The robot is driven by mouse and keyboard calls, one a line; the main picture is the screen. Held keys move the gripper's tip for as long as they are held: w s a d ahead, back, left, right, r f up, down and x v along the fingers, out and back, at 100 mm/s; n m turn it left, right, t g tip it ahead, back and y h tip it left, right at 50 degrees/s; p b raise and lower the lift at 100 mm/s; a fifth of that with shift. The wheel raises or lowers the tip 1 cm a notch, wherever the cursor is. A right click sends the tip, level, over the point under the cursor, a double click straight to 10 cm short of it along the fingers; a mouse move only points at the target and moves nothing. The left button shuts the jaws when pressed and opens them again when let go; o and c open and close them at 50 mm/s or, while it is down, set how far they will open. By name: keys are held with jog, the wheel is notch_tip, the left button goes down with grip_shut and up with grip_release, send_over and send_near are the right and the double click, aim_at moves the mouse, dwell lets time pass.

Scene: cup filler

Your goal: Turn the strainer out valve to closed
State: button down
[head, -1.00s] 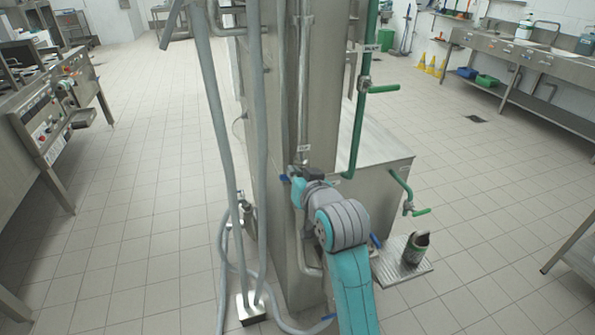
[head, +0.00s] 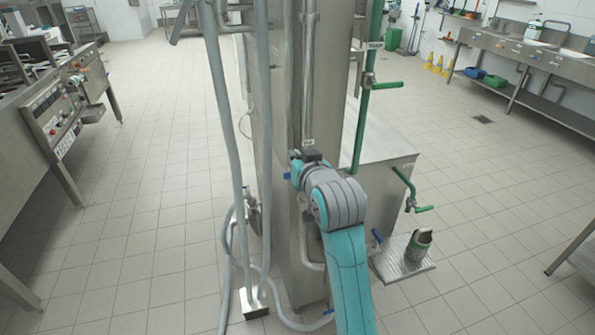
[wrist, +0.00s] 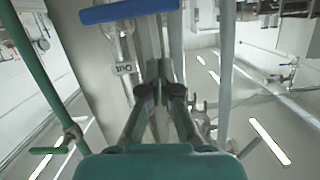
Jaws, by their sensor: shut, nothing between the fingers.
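A blue valve handle (head: 287,176) shows at the left of my gripper, on the pipework of the steel column. In the wrist view a blue handle (wrist: 130,11) lies across the top, on a metal pipe fitting with a small label (wrist: 124,69). The label is too small to read, so I cannot tell for sure that this is the strainer out valve. My gripper (head: 311,154) is at the column's front, partly hidden behind my wrist. In the wrist view my gripper (wrist: 159,88) is shut and empty, with its fingertips below the handle and apart from it in the picture.
A green pipe with a green handle (head: 387,85) runs right of the column. Open tiled floor lies on both sides.

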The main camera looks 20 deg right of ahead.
jog(key=v, duration=1)
jog(key=s+f, duration=0.9)
jog(key=f, duration=0.3)
jog(key=s+f, duration=0.8)
jog(key=f, duration=0.3)
jog(key=s+d+f+n, duration=0.1)
jog(key=s+f, duration=0.1)
jog(key=s, duration=2.5)
jog(key=shift+s+f, duration=0.2)
jog(key=shift+s, duration=0.05)
jog(key=shift+d, duration=0.15)
